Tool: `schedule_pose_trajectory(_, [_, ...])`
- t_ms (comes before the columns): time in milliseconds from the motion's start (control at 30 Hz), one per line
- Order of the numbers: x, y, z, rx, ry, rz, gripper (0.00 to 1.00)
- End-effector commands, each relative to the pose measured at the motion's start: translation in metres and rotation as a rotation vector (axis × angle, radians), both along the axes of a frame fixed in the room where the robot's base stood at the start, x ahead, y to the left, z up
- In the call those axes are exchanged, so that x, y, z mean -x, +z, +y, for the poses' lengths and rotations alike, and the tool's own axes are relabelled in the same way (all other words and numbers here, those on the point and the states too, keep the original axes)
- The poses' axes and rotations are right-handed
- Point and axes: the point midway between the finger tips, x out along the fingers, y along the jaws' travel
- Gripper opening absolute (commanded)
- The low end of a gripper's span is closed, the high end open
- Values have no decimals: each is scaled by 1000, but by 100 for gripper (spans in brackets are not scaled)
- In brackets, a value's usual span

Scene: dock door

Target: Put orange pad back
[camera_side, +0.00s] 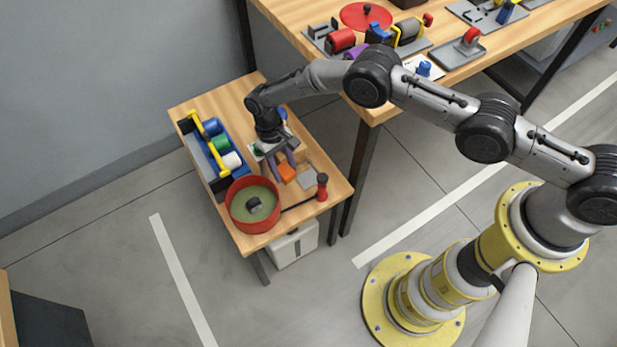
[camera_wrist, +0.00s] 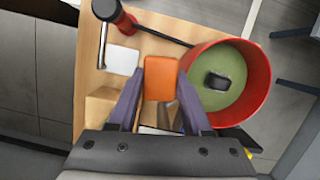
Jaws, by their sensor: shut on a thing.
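The orange pad (camera_side: 287,172) is a small block low over the small wooden table (camera_side: 322,211). It also shows in the wrist view (camera_wrist: 160,78), where it sits between the fingertips. My gripper (camera_side: 284,167) points down with its purple fingers at the pad; in the wrist view my gripper (camera_wrist: 160,92) is shut on the pad's near part. I cannot tell whether the pad touches the tabletop. A flat pale grey square (camera_side: 306,180) lies beside it, also seen in the wrist view (camera_wrist: 122,60).
A red round tub (camera_side: 241,212) with a green inside stands close to the pad. A red-handled tool (camera_side: 322,187) with a dark rod lies near the table's edge. A blue tray with rollers (camera_side: 220,143) lines the left side. A larger bench (camera_side: 440,57) stands behind.

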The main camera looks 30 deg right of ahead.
Motion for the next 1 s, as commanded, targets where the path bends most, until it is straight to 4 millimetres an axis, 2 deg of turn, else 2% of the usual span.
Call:
schedule_pose_trajectory(300, [5, -35, -31, 0, 596, 3, 5])
schedule_pose_trajectory(500, [6, -51, -48, -1, 886, 3, 5])
schedule_pose_trajectory(733, [-2, -57, -70, -2, 1020, 0, 5])
schedule_pose_trajectory(1000, [-3, -77, -74, -1, 1030, 1, 5])
